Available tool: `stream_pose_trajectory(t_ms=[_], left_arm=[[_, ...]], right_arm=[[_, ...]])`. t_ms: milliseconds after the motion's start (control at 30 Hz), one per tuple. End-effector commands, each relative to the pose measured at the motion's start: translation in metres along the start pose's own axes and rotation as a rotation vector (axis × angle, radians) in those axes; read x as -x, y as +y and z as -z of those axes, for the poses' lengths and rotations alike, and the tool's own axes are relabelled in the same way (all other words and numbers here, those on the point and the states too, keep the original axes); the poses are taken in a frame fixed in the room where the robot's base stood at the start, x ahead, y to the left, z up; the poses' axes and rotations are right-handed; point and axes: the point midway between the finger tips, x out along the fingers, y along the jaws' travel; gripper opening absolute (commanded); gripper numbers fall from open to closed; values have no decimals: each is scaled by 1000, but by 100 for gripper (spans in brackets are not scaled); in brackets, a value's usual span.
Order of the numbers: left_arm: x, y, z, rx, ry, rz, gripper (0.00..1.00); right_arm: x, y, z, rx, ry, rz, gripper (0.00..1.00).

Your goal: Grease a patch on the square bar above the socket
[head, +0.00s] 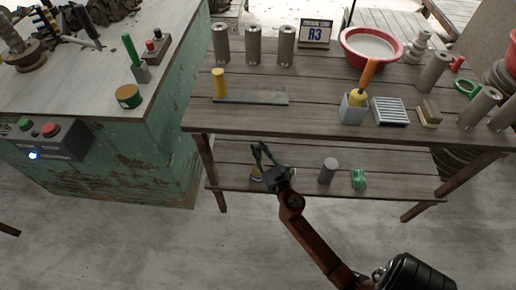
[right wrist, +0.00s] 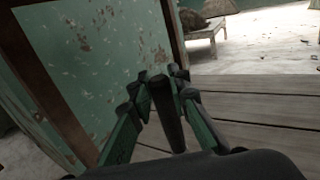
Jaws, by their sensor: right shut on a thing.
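My right gripper (head: 262,152) is in front of the table, at its lower shelf in the head view. In the right wrist view its fingers (right wrist: 165,85) are closed around a dark rod-like thing (right wrist: 168,115); what it is, I cannot tell. A green upright handle (head: 130,48) stands in a small grey block (head: 141,74) on the green cabinet's top. A round tin (head: 128,96) with a tan top is near that cabinet's edge. I cannot clearly make out a square bar above a socket. My left gripper is out of view.
The wooden table (head: 310,118) holds grey cylinders, a red basin (head: 371,47), a grey cup (head: 352,110) with an orange-handled tool and a plate with a yellow post (head: 218,84). The lower shelf holds a grey cylinder (head: 327,171) and a green item (head: 359,179). The floor in front is clear.

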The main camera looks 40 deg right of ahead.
Motion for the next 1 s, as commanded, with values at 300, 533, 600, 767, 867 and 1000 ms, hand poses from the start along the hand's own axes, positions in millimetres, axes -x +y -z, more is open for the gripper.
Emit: stream_pose_trajectory(t_ms=[300,533,600,767,867,1000], left_arm=[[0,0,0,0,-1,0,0],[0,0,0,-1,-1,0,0],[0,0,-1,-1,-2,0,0],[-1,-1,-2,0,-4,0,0],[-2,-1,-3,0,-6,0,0],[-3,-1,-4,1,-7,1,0]], right_arm=[[0,0,0,0,0,0,0],[0,0,0,0,0,0,0],[0,0,0,0,0,0,0],[0,0,2,0,0,0,0],[0,0,3,0,0,0,0],[0,0,4,0,0,0,0]])
